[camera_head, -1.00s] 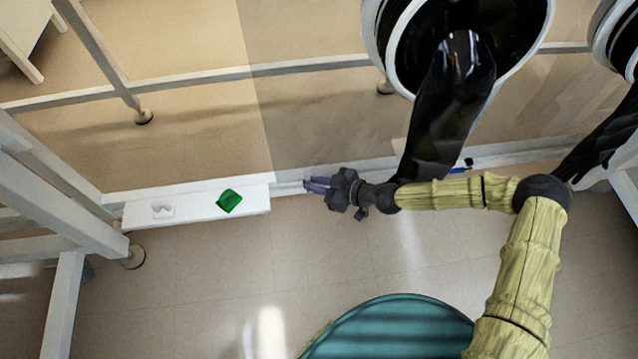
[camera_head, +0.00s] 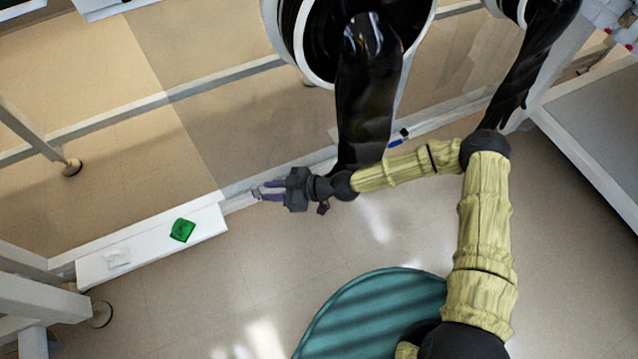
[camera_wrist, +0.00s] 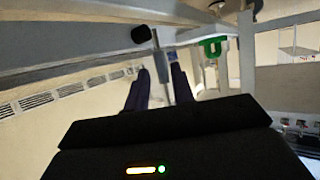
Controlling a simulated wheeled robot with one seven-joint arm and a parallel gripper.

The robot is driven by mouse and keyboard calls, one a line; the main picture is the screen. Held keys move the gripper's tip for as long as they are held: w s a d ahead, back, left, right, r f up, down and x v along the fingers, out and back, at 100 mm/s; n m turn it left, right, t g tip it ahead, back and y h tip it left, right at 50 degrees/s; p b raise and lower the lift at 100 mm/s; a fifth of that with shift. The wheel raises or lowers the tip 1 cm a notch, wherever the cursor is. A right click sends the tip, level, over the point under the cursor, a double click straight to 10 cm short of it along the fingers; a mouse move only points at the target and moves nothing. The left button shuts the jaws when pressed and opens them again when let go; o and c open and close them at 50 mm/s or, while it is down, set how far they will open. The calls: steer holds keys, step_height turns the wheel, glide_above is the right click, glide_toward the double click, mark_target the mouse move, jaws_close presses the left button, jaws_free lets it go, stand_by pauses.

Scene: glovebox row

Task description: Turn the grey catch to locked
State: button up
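My gripper (camera_head: 258,192) is at the rail, just right of the white shelf's end. Its two purple fingers are apart, pointing left. In the wrist view my gripper (camera_wrist: 158,80) shows the fingers on either side of a slim grey bar with a black knob (camera_wrist: 142,34) at its far end. This bar (camera_wrist: 159,55) looks like the grey catch; I cannot tell whether the fingers touch it. In the head view only a small grey bit shows at the fingertips. Whether the catch stands locked is unclear.
A white shelf (camera_head: 140,252) carries a green object (camera_head: 183,230) and a small white piece (camera_head: 117,257). The green object also shows in the wrist view (camera_wrist: 212,47). A large black glove port with hanging glove (camera_head: 368,90) is right behind my arm.

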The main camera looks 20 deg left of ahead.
steer(key=p+v, duration=0.3)
steer(key=v, duration=1.2)
steer(key=shift+d, duration=0.1)
stand_by(0.4)
